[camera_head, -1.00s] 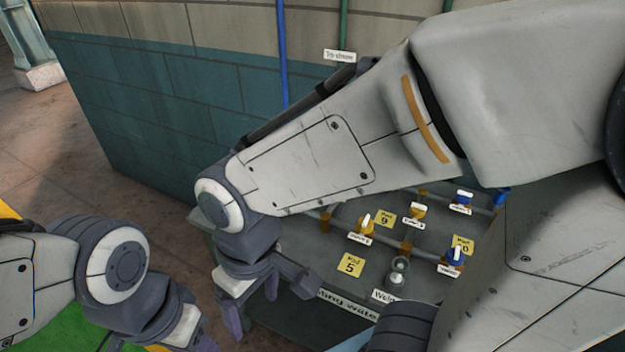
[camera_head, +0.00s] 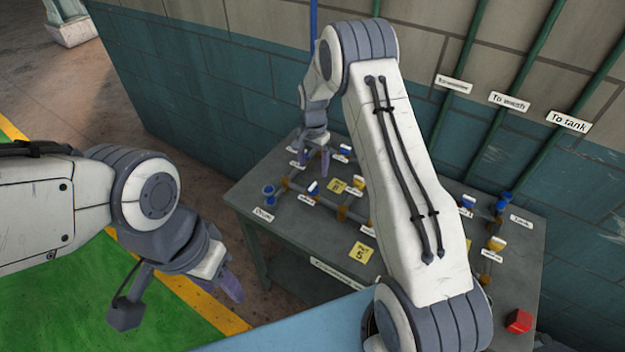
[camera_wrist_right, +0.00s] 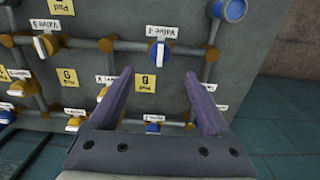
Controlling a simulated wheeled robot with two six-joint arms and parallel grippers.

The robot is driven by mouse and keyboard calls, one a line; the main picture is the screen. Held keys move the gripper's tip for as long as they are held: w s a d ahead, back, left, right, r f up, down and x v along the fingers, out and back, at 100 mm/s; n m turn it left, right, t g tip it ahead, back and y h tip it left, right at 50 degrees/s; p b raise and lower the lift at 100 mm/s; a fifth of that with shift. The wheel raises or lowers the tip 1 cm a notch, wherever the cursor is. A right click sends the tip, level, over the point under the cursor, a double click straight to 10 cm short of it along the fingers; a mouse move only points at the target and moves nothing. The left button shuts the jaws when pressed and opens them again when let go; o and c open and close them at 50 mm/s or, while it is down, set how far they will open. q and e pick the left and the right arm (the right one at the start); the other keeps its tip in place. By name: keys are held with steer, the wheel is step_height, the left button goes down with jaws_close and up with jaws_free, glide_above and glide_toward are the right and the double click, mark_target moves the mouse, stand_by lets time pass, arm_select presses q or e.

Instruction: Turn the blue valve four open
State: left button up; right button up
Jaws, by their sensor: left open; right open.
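The blue valve four (camera_head: 313,187) has a white handle and sits on the pipe board, near its left end. In the right wrist view the valve (camera_wrist_right: 160,51) appears upside down, beyond the fingertips, with a label that seems to read "Valve 4". My right gripper (camera_head: 318,158) is open and empty above the back left of the board, behind the valve. In the right wrist view its fingers (camera_wrist_right: 158,88) are spread and apart from the valve. My left gripper (camera_head: 221,286) is open and empty, off the table's front left side.
Yellow cards (camera_head: 361,252) lie on the grey table (camera_head: 505,275). A red object (camera_head: 518,321) is at the right. The teal wall (camera_head: 235,98) rises behind.

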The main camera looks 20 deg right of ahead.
mark_target(313, 185)
step_height(313, 185, down, 8)
steer(key=p, duration=0.3)
steer(key=shift+a+f, duration=0.1)
steer(key=shift+f, duration=0.5)
jaws_close()
